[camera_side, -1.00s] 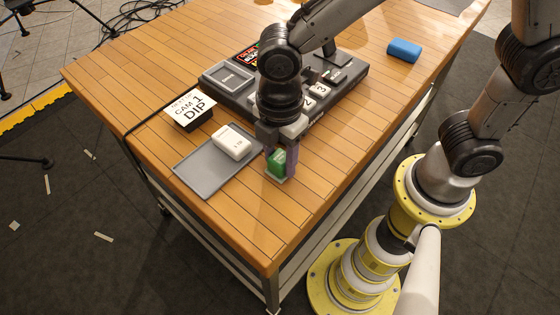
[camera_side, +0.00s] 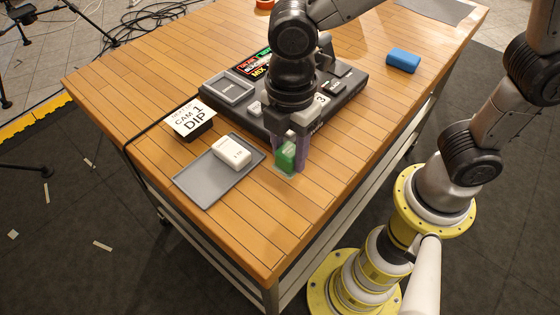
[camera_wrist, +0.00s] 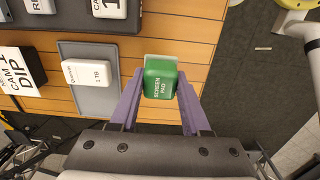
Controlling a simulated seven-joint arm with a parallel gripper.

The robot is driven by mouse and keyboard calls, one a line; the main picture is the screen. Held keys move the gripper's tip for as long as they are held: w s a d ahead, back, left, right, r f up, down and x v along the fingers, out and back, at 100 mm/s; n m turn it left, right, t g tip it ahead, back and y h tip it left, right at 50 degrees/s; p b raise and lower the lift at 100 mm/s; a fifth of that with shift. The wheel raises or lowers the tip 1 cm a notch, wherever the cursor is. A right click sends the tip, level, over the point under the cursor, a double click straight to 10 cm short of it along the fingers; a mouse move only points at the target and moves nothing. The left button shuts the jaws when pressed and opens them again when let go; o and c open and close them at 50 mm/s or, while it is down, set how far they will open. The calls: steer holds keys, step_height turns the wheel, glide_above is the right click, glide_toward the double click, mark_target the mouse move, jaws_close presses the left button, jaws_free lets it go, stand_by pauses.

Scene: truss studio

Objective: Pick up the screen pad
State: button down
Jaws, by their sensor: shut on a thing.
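The screen pad (camera_wrist: 160,84) is a small green block with white lettering on a pale base. It sits between the two purple fingers of my gripper (camera_wrist: 158,98) in the wrist view, with a finger against each side. In the side view the green pad (camera_side: 286,157) shows between the fingers of my gripper (camera_side: 290,152), partly covered by them. The gripper is shut on it, close in front of the dark console. I cannot tell from the pictures whether the pad is clear of the table.
A grey tray (camera_side: 205,187) holds a white block (camera_side: 231,151) left of the gripper. A CAM 1 DIP sign block (camera_side: 192,121) stands beyond it. The dark console (camera_side: 228,102) lies behind, and a blue block (camera_side: 403,60) is at the far right. The front table corner is clear.

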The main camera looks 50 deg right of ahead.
steer(key=s+d+r, duration=0.8)
steer(key=s, duration=0.1)
steer(key=shift+s, duration=0.4)
